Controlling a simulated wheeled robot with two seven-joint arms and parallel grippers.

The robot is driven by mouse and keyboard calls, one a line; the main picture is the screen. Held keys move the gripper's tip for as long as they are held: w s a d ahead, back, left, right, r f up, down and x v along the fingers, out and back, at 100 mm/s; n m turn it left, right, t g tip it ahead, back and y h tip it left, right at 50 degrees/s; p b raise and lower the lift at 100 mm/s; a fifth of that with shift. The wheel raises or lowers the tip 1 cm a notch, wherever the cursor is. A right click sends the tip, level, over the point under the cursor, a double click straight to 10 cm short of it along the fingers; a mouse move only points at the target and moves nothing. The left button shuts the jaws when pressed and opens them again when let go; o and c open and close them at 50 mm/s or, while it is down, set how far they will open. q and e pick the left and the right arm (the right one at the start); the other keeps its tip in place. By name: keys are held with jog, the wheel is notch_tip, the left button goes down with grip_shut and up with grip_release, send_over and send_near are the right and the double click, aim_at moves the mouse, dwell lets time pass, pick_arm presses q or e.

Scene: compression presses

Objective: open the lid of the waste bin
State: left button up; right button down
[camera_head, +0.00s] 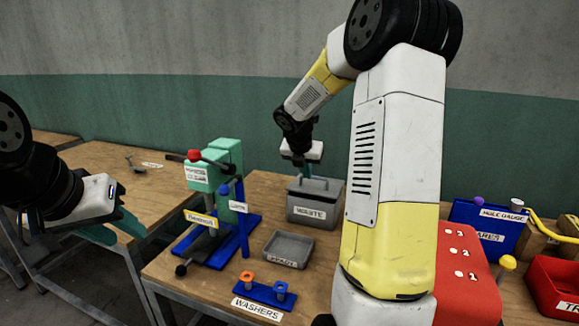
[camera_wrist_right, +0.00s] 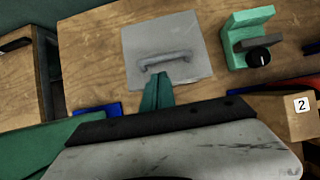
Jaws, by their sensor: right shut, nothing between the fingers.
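The grey waste bin (camera_head: 315,212), labelled WASTE, stands on the wooden table. Its flat grey lid (camera_wrist_right: 190,35) lies shut on top, with a raised bar handle (camera_wrist_right: 165,61). My right gripper (camera_wrist_right: 160,78) is shut and empty, with its teal fingertips by the near side of the handle in the wrist view. Whether they touch it I cannot tell. In the head view the right gripper (camera_head: 308,163) is above the bin. My left gripper (camera_head: 112,232) is far left, away from the bin, with its teal fingers apart and nothing between them.
A green and blue press (camera_head: 215,205) stands left of the bin. A grey tray (camera_head: 288,248) and a blue washer holder (camera_head: 262,292) are in front. My right arm hides the table's middle.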

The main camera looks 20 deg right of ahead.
aim_at(311, 187)
jog(key=shift+x, duration=2.3)
jog(key=shift+r, duration=0.15)
